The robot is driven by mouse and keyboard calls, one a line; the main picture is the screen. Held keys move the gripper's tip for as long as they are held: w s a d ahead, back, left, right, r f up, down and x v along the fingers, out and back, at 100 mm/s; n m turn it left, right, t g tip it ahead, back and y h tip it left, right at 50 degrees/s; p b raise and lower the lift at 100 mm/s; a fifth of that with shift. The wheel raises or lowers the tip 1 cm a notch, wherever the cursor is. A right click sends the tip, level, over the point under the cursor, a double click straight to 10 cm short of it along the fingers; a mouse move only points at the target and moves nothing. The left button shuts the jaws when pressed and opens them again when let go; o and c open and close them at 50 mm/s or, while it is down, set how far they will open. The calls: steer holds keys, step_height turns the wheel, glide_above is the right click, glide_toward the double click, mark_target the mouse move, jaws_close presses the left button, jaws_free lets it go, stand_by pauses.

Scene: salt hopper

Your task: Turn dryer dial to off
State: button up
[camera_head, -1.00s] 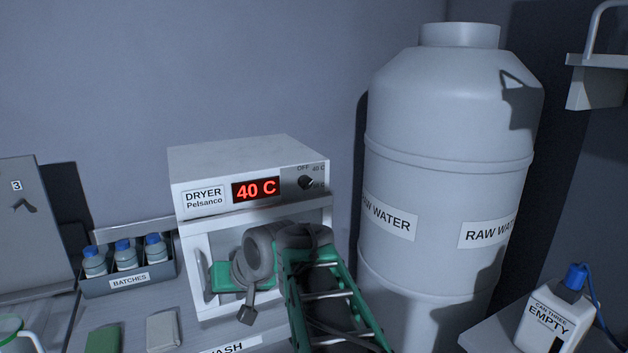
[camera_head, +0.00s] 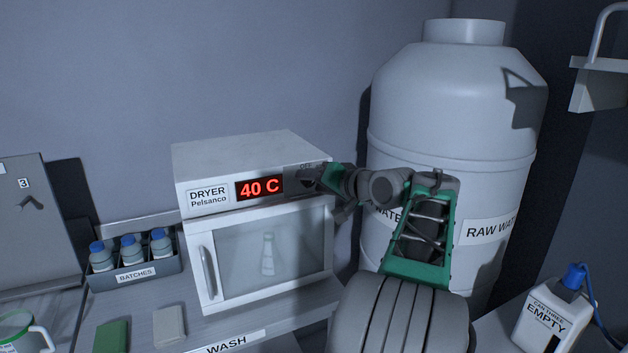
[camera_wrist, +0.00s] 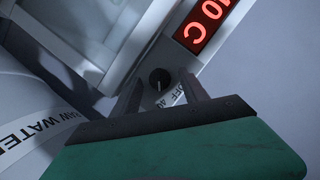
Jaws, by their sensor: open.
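The dryer (camera_head: 255,165) is a white box with a red display (camera_head: 260,188) reading 40 C. A small round black dial (camera_wrist: 160,78) sits on its front panel, in view between my gripper's fingers in the wrist view. Part of the OFF label shows beside the dial, and I cannot read the pointer exactly. My gripper (camera_wrist: 160,92) is open, its two fingers either side of the dial in that picture; I cannot tell whether they touch it. In the head view my gripper (camera_head: 310,180) covers the dial.
Below the display is the dryer's closed glass door (camera_head: 270,255) with a bottle behind it. The raw water tank (camera_head: 450,110) stands close on the right. A batches rack (camera_head: 135,275) with blue-capped bottles is at left. A can marked EMPTY (camera_head: 548,322) is at lower right.

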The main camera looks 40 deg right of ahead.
steer(key=shift+c, duration=0.3)
jaws_close()
stand_by(0.3)
